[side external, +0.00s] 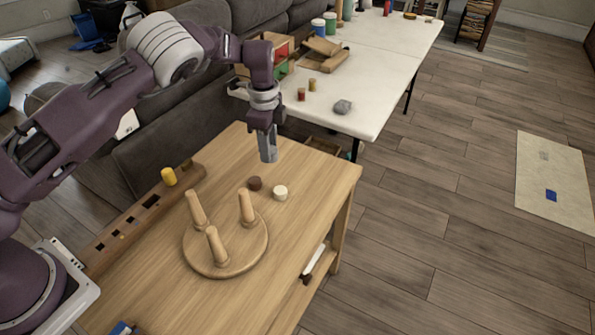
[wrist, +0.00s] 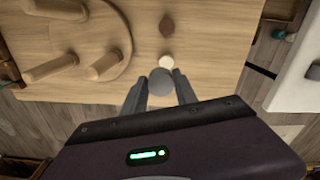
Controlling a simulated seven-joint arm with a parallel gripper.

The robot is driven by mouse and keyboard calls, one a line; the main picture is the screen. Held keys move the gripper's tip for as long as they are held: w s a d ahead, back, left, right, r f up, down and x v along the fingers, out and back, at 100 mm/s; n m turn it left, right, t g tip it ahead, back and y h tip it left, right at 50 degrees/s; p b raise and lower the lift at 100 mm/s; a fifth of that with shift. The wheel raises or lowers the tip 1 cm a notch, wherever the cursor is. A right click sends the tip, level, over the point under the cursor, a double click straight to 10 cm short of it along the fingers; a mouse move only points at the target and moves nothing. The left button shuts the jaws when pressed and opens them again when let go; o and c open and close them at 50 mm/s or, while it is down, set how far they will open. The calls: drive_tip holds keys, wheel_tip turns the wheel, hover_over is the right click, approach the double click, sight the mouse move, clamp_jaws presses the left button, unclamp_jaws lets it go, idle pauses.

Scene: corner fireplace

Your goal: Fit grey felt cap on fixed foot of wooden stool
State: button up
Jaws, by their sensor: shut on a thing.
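The wooden stool (side external: 225,262) lies upside down on the wooden table, with three legs pointing up; it also shows at the left of the wrist view (wrist: 118,25). My gripper (side external: 268,156) is above the table, beyond the stool near the table's back edge. In the wrist view my gripper (wrist: 160,95) is shut on the round grey felt cap (wrist: 161,80), which sits between its fingertips. A brown cap (side external: 254,183) and a cream cap (side external: 280,193) lie on the table near the stool. The stool feet look bare.
The wooden table (side external: 310,185) has clear room right of the stool. A slotted wooden rack (side external: 140,222) with a yellow cylinder (side external: 169,176) lies along its left edge. A white table (side external: 385,85) with jars stands behind. A white-handled tool (side external: 314,260) is at the right side.

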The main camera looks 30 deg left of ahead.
drive_tip(key=s+a+r+n, duration=0.3)
drive_tip(key=s+a+r, duration=0.1)
drive_tip(key=s+a, duration=0.2)
wheel_tip(320, 180, up, 3)
drive_tip(key=n, duration=0.4)
hover_over(187, 192)
drive_tip(key=shift+d, duration=0.1)
drive_tip(key=shift+f, duration=3.25)
drive_tip(key=shift+f, duration=1.4)
drive_tip(key=o, duration=1.3)
